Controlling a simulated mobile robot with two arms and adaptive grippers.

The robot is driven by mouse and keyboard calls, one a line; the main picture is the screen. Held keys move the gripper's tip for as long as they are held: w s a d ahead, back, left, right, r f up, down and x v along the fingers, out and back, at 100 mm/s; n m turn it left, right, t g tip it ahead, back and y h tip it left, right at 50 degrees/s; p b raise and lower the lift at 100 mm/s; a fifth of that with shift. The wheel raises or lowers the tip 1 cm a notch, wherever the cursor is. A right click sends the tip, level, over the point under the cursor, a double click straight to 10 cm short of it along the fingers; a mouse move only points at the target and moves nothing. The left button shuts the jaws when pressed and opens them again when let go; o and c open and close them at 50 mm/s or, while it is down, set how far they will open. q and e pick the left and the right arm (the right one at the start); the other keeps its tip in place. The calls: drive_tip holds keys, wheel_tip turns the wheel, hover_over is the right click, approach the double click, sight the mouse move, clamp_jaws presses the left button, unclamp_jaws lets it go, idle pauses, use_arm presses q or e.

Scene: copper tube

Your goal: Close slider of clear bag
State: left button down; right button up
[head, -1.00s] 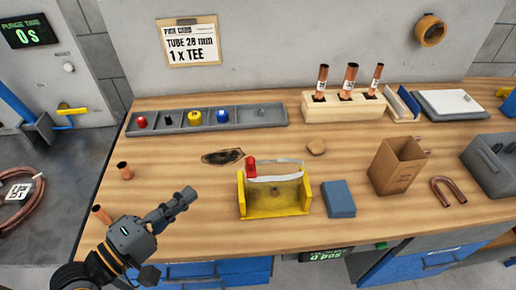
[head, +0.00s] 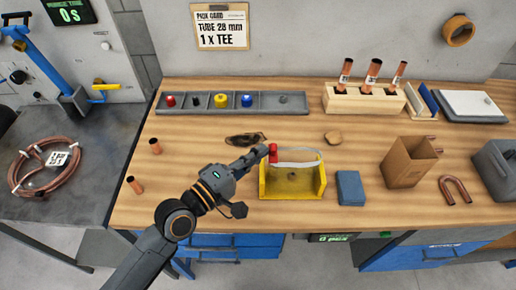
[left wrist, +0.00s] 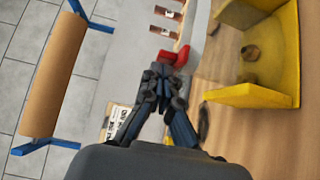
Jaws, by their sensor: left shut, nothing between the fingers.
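The clear bag (head: 298,158) stands in a yellow holder (head: 292,192) on the bench. Its red slider (head: 273,152) is at the left end of the bag's top edge. My left gripper (head: 262,152) is shut and empty, with its tips right at the left side of the slider. In the left wrist view the shut fingers (left wrist: 166,72) point at the red slider (left wrist: 174,56), close to it; whether they touch I cannot tell. The yellow holder (left wrist: 285,55) shows at right there, and the bag film is hard to make out. My right gripper is not in view.
A blue block (head: 350,187) lies right of the holder, with a cardboard bag (head: 403,165) beyond it. A grey parts tray (head: 187,108) and a wooden tube rack (head: 357,103) stand behind. A dark patch (head: 246,139) lies behind the gripper.

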use_arm(q)
drive_tip(key=shift+d, duration=0.2)
drive_tip(key=d+p, duration=0.3)
drive_tip(key=d, duration=0.7)
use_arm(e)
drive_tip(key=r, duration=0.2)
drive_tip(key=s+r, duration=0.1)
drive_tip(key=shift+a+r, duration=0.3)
use_arm(q)
drive_tip(key=shift+a, duration=0.1)
